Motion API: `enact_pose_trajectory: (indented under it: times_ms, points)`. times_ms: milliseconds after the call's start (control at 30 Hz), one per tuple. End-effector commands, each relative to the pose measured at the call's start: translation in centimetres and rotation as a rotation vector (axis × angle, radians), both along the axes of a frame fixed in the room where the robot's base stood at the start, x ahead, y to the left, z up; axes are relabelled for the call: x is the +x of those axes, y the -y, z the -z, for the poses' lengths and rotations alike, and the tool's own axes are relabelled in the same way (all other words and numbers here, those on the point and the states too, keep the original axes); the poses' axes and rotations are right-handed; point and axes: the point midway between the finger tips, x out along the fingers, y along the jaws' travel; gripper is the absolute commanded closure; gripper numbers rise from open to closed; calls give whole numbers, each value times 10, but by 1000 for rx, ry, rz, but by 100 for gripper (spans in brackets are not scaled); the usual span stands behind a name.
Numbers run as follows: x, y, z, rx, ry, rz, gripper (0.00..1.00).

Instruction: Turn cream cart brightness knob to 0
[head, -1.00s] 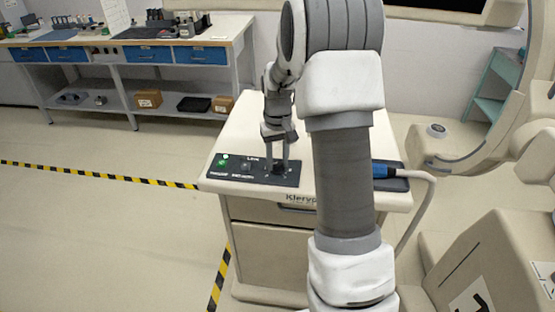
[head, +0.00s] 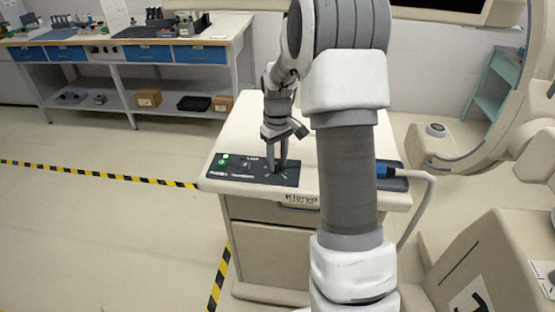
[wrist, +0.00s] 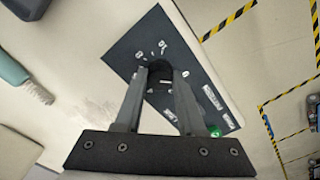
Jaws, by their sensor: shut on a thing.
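The cream cart (head: 262,127) stands in front of me with a dark control panel (head: 210,172) on its top near the front left edge. The panel also shows in the wrist view (wrist: 130,48).
A blue-ended plug with a white cable (head: 415,176) lies at the cart's right side. A large cream machine (head: 490,150) stands to the right. A workbench (head: 110,40) stands at the back left. The floor to the left is clear, marked with yellow-black tape (head: 120,178).

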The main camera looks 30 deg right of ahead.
Motion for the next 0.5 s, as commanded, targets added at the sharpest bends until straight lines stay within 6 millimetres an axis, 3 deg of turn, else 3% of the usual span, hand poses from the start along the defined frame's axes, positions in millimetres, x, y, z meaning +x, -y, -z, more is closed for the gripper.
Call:
enact_pose_trajectory:
  times_ms: [133,167,300,500]
  points:
    - [1,0,-1,-2,5,-2,100]
    - [1,0,-1,-2,5,-2,60]
    - [1,0,-1,-1,3,-1,34]
    - [1,0,0,-1,1,0,31]
